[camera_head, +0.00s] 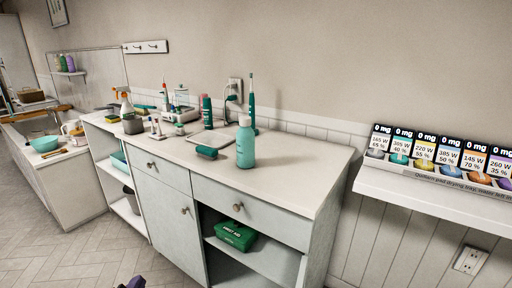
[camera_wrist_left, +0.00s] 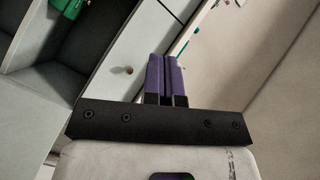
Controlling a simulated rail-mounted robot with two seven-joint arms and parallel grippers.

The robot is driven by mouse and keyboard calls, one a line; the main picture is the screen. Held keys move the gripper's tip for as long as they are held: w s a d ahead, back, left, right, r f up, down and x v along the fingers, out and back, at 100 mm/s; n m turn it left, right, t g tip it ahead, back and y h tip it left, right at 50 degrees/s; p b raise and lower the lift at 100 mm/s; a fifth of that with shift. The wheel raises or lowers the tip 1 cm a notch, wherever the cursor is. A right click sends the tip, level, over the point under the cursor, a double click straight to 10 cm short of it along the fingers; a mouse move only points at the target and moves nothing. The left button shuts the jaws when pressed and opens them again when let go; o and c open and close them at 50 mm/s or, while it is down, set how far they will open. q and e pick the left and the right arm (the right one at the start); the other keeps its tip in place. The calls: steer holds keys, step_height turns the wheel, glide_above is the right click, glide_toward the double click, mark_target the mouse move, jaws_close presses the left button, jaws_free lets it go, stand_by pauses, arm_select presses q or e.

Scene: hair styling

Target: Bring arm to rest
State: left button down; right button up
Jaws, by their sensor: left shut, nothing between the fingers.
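My left gripper (camera_wrist_left: 166,80) shows in the left wrist view with its two purple fingers side by side, shut and empty. In the head view only a small purple tip of the left gripper (camera_head: 135,282) shows at the bottom edge, in front of the cabinet (camera_head: 170,177) and low over the floor. The rest of the left arm is out of the head view. My right gripper is in neither view.
A teal bottle (camera_head: 245,143) and a teal brush-like item (camera_head: 206,152) are on the cabinet's worktop (camera_head: 290,180). A green first aid box (camera_head: 236,235) sits on an open shelf. A wall shelf (camera_head: 440,198) holds several colored pods at right. The floor (camera_head: 70,240) at left is clear.

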arm_select(q)
steer(key=s+d+f+n+g, duration=0.2)
steer(key=s+f+n+g, duration=0.15)
steer(key=s+f, duration=0.6)
steer(key=s+d+f+n+g+h+p, duration=0.1)
steer(key=s+d+f+n+g, duration=0.3)
steer(key=s, duration=1)
steer(key=s+d+f+n+g, duration=0.1)
steer(key=s+f+n+g, duration=0.1)
steer(key=s+f+g, duration=0.75)
step_height(320, 180, up, 38)
steer(key=s+t+p, duration=0.2)
steer(key=t+p, duration=0.2)
steer(key=p, duration=3.3)
steer(key=shift+s+r, duration=0.2)
steer(key=shift+r, duration=0.05)
